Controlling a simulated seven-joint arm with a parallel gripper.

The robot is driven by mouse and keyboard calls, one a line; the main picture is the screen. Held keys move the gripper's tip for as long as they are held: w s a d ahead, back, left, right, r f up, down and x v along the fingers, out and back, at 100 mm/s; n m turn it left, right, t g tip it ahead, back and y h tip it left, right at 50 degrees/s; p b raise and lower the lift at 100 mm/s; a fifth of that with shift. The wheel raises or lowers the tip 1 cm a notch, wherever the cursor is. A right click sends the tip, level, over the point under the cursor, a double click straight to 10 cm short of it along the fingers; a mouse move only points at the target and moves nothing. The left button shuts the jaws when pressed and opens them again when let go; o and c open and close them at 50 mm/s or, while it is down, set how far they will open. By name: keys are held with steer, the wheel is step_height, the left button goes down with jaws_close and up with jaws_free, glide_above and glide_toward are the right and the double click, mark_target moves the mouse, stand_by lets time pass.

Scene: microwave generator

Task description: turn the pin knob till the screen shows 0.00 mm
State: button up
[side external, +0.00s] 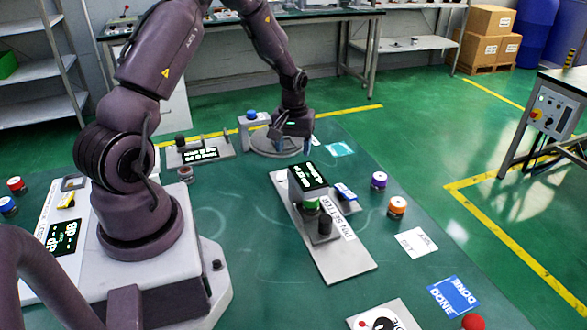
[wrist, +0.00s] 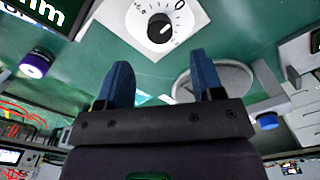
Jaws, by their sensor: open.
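My gripper (side external: 293,143) hangs above the far part of the green table, by a round grey disc. In the wrist view my gripper (wrist: 161,65) shows two blue fingers spread apart with nothing between them. Beyond the fingertips is a dark knob (wrist: 160,28) on a white dial plate (wrist: 185,14) with scale marks and a 0; the fingers do not touch it. I cannot tell where this knob is in the side view. A black screen (wrist: 36,12) ends in "mm"; its number is cut off. The pin setter plate (side external: 345,262) carries a tilted screen (side external: 308,176), unreadable here.
A purple-capped jar (side external: 379,180) and an orange-capped jar (side external: 397,207) stand right of the pin setter. The round disc (side external: 267,147) and a grey stand with a blue cap (side external: 252,115) are near my gripper. A red button (side external: 473,322) is at the front edge.

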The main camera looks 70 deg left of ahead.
step_height(320, 180, down, 7)
steer(key=shift+f, duration=0.15)
steer(key=c, duration=0.9)
